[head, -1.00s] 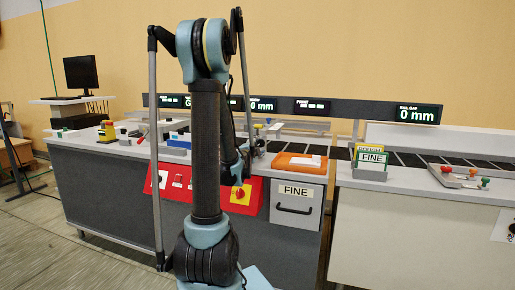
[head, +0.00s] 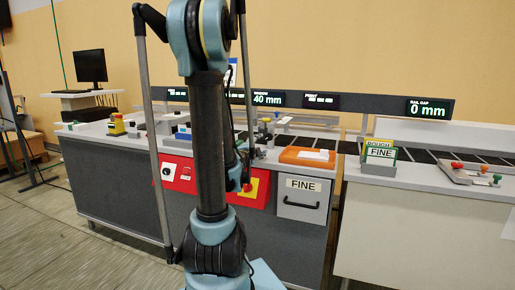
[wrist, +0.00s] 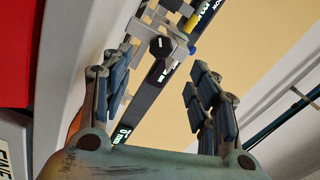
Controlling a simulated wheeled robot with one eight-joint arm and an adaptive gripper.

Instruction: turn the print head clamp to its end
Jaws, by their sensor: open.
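In the wrist view, a black round knob (wrist: 160,46) sits on a grey metal bracket (wrist: 177,52); it looks like the print head clamp, but I cannot be sure. My gripper (wrist: 157,75) is open, its jointed fingers wide apart. The knob shows beyond the fingertips, between them in the picture, and nothing is held. In the head view my arm stands in front of the bench and hides part of it. I cannot make out the clamp there.
The grey bench (head: 120,190) carries an orange case (head: 307,157), a FINE card holder (head: 380,160) and a red-and-green-knobbed tray (head: 470,173). A red control panel (head: 180,174) and a FINE drawer (head: 303,200) are on its front. A display rail (head: 360,104) runs behind.

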